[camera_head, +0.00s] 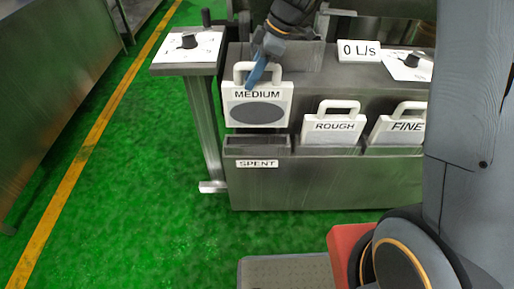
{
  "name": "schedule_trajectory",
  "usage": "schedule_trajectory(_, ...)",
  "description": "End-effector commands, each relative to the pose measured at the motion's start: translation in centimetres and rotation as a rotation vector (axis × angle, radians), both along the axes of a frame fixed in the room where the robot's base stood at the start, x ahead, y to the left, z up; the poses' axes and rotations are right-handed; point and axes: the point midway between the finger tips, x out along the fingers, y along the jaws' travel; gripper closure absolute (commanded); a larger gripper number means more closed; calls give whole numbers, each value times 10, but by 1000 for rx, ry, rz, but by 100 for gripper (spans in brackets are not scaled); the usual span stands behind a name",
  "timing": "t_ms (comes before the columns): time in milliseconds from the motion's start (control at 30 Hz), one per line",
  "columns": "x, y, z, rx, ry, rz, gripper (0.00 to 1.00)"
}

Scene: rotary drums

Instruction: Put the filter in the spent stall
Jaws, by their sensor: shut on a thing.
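The white MEDIUM filter (239,112) has a grey oval on its face and a loop handle on top. It hangs upright at the front left of the metal unit. My gripper (262,72) comes down from above and is shut on its handle. The spent stall (257,146) is the dark slot directly below the filter, with a SPENT label (257,163) on the panel under it. The filter's lower edge shows just above the stall opening, and the stall looks empty. I cannot tell the exact depth between them.
The ROUGH filter (333,126) and the FINE filter (399,131) stand in stalls to the right. A dial stand (187,46) is at left, another dial (409,63) and a 0 L/s sign (359,50) at upper right. Green floor (130,200) is clear at left.

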Motion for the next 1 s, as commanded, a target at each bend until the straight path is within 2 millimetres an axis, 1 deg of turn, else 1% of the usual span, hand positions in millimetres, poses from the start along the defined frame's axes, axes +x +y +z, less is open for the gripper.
schedule_trajectory(33,-1,1,-12,-4,1,-3,100)
schedule_trajectory(233,-3,2,-37,-11,3,-6,100)
schedule_trajectory(433,-4,1,-71,-12,4,-7,100)
schedule_trajectory(667,-3,2,-92,-11,2,-7,100)
schedule_trajectory(833,-4,1,-117,-12,4,-6,100)
schedule_trajectory(900,-4,1,-123,-11,3,-8,100)
schedule_trajectory(1000,-3,1,-128,-12,1,-6,100)
